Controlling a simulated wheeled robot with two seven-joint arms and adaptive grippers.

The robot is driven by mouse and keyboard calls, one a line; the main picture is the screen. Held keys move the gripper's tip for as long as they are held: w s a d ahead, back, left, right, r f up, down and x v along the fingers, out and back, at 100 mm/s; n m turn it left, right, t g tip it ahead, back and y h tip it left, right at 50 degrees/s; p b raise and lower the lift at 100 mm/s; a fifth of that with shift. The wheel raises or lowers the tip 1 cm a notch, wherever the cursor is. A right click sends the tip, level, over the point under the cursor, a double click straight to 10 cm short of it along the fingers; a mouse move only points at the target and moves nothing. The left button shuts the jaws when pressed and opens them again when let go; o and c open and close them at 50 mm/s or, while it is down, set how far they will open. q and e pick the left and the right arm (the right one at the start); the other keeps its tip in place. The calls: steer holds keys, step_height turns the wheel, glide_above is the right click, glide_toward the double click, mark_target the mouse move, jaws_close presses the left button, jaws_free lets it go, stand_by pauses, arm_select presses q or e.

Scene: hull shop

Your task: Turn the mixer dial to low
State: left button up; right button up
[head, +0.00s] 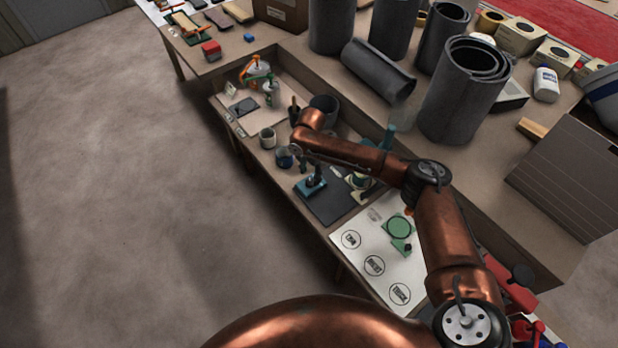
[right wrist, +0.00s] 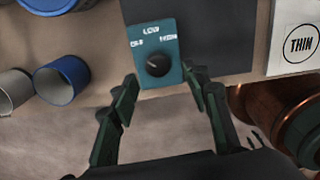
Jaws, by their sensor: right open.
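The mixer dial (right wrist: 157,65) is a round black knob on a teal panel (right wrist: 147,32) in the right wrist view. The panel has a left label, LOW at the top and HIGH at the right. The knob's small pale mark seems to point up and left, toward the left label. My right gripper (right wrist: 160,78) is open, with its two dark green fingers apart on either side of the panel's near end, not closed on the knob. In the head view the teal mixer base (head: 311,187) stands on a dark mat, under my right gripper (head: 304,167). My left gripper is out of view.
A blue cup (right wrist: 62,80) and a pale cup (right wrist: 14,90) stand left of the panel. A white sheet with printed circles (head: 352,262) lies nearer me. Grey rolls (head: 462,95) stand on the upper bench. Open floor (head: 130,190) lies to the left.

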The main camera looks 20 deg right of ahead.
mark_target(310, 181)
steer(key=f, duration=0.3)
steer(key=shift+w+f, duration=0.35)
steer(key=shift+f, duration=0.05)
steer(key=shift+s+f+b, duration=0.15)
steer(key=shift+f+b, duration=0.1)
steer(key=shift+b, duration=0.1)
steer(key=shift+f, duration=0.15)
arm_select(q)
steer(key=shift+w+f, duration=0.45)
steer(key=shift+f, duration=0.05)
arm_select(e)
steer(key=shift+c, duration=0.5)
steer(key=c, duration=1.1)
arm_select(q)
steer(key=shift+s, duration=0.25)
arm_select(e)
steer(key=shift+o, duration=0.2)
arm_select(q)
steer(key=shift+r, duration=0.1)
